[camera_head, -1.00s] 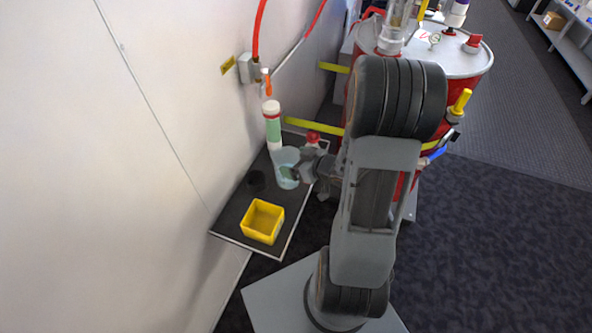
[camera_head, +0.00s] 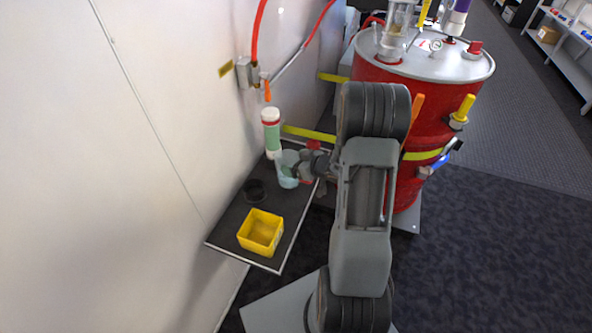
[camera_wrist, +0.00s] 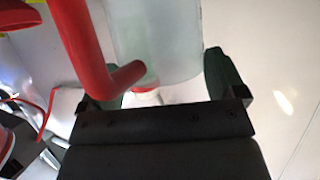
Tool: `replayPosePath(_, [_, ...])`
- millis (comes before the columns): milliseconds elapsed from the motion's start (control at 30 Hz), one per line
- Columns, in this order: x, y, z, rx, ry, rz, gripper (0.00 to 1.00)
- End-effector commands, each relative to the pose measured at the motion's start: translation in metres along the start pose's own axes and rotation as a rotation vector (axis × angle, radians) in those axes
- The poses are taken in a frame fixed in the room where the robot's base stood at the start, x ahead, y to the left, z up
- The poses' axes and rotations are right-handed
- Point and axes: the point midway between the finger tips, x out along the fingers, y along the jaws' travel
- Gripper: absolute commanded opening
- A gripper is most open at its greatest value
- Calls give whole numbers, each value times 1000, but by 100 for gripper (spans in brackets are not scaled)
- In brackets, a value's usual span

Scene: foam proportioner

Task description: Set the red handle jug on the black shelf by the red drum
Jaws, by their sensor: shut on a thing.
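The red handle jug has a translucent pale body (camera_head: 287,172), seen over the far part of the black shelf (camera_head: 232,218). Whether its base touches the shelf is hidden. In the wrist view its clear body (camera_wrist: 160,35) and thick red handle (camera_wrist: 82,45) fill the upper middle. My gripper (camera_head: 305,165) is at the jug's right side; in the wrist view its fingers (camera_wrist: 165,88) are shut on the jug, and the handle crosses in front of the left finger. The red drum (camera_head: 400,95) stands right of the shelf, behind my arm.
A green and white cylinder (camera_head: 272,132) is close behind the jug. The white wall (camera_head: 130,180) borders the shelf on the left. A yellow bar (camera_head: 308,134) runs behind.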

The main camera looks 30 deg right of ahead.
Motion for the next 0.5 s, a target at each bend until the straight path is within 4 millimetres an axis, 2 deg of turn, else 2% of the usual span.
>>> replayPosePath(133, [7, 5, 6, 0, 1, 0, 41])
replayPosePath(333, [18, 4, 30, 1, 0, 0, 41])
replayPosePath(500, [19, 4, 31, -1, 1, 1, 41])
